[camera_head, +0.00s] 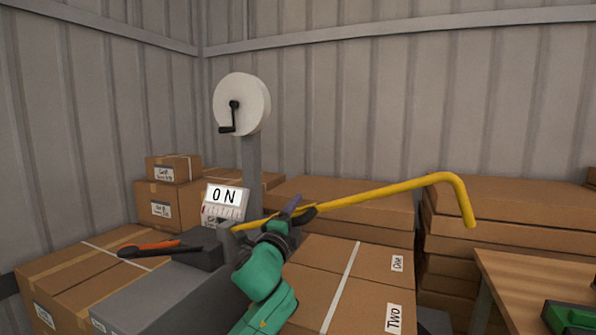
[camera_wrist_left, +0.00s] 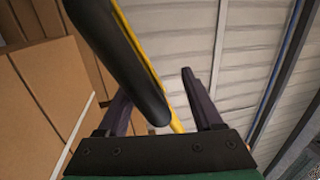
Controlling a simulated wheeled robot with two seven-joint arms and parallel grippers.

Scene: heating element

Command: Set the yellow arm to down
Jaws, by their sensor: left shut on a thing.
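The yellow arm (camera_head: 385,192) is a long thin bar in the head view. It rises gently to the right from beside the sign stand, then bends downward at its right end. My left gripper (camera_head: 298,210), on a green arm from below, is shut on the yellow arm near its left end. In the left wrist view, the yellow arm (camera_wrist_left: 134,38) and a thick black sleeve pass between the fingers of my left gripper (camera_wrist_left: 155,92). The gripper hides part of the bar and its pivot. My right gripper is not in view.
A white sign reading "ON" (camera_head: 224,195) and a grey post with a white crank reel (camera_head: 242,104) stand behind. An orange-and-black lever (camera_head: 150,248) lies left. Cardboard boxes (camera_head: 345,262) crowd around; a wooden table (camera_head: 535,284) is at right. Space above the bar is clear.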

